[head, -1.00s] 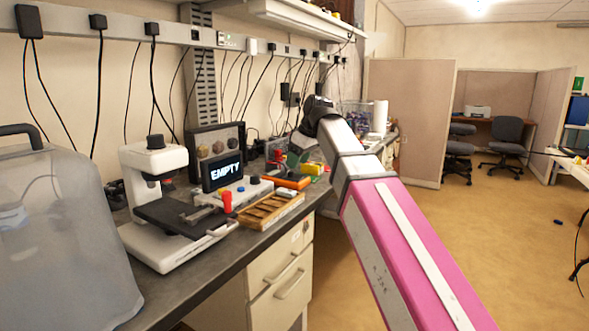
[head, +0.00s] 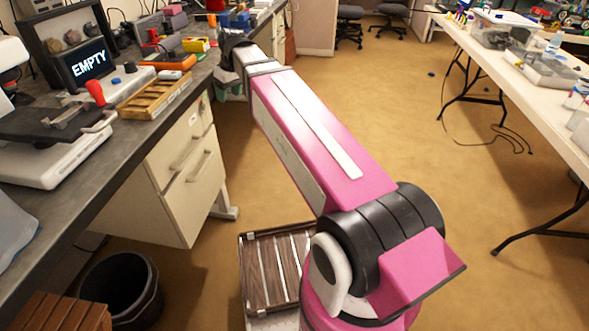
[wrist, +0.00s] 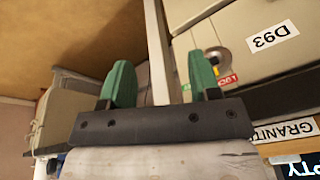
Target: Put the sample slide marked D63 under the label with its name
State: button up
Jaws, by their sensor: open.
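My gripper (wrist: 161,68) shows in the wrist view with two green fingers apart and nothing between them. A wooden tray (head: 150,97) with slots lies at the bench's front edge. I cannot make out a slide marked D63 in either view.
A crate (head: 275,270) and a black bin (head: 122,285) stand on the floor. Open floor lies right.

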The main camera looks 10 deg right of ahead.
jog(key=s+d+f+m, duration=0.2)
jog(key=s+d+f, duration=0.2)
jog(key=f, duration=0.5)
jog(key=s+d+f+m+g+h, duration=0.1)
jog(key=s+d+f+m, duration=0.2)
jog(key=d+f, duration=0.6)
jog(key=s+d+f+m+h, duration=0.1)
jog(key=s+d+f, duration=0.4)
jog(key=f, duration=0.5)
jog(key=shift+d+m, duration=0.85)
jog(key=shift+m, duration=0.05)
jog(key=shift+s, duration=0.1)
